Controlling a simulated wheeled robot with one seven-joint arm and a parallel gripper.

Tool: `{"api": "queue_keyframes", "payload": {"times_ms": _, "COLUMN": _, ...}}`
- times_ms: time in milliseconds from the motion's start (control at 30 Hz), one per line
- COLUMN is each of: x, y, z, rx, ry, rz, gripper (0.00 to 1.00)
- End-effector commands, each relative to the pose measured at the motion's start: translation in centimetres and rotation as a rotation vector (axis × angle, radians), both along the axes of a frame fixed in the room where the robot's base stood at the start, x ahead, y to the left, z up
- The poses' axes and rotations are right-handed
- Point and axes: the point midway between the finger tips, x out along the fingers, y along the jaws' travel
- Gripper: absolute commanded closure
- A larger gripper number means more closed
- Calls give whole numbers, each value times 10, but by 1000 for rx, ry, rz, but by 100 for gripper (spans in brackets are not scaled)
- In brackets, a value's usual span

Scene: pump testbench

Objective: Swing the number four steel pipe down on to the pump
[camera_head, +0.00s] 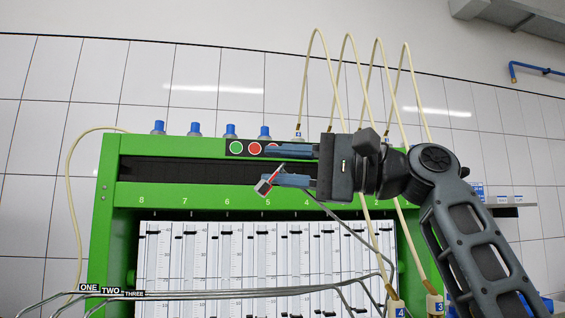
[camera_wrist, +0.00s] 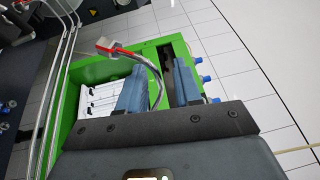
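My gripper (camera_head: 269,164) is open in front of the top of the green testbench, its two blue fingers pointing left. A raised thin steel pipe (camera_head: 346,221) rises from the lower right to the lower finger. Its end carries a grey and red tag (camera_head: 264,187) whose number I cannot read. In the wrist view the pipe (camera_wrist: 156,88) curves up between the open fingers (camera_wrist: 158,66), and the tag (camera_wrist: 108,47) sits left of the fingertips. I cannot tell whether the pipe touches a finger. Pipes labelled ONE (camera_head: 89,287), TWO (camera_head: 110,290) and THREE (camera_head: 134,294) lie low across the front.
The green testbench frame (camera_head: 110,200) holds a row of white gauge tubes (camera_head: 205,265). Buttons (camera_head: 236,148) and blue-capped fittings (camera_head: 195,129) line its top. Cream hoses (camera_head: 312,60) loop behind and beside my gripper, down to blue tags 4 (camera_head: 400,312) and 3 (camera_head: 438,307).

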Motion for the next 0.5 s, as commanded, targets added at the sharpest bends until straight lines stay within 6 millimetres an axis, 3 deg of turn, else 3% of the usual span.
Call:
{"api": "queue_keyframes", "payload": {"times_ms": 233, "x": 0, "y": 1, "z": 0, "rx": 0, "ry": 0, "rz": 0, "gripper": 67}}
{"api": "queue_keyframes", "payload": {"times_ms": 500, "x": 0, "y": 0, "z": 0, "rx": 0, "ry": 0, "rz": 0, "gripper": 93}}
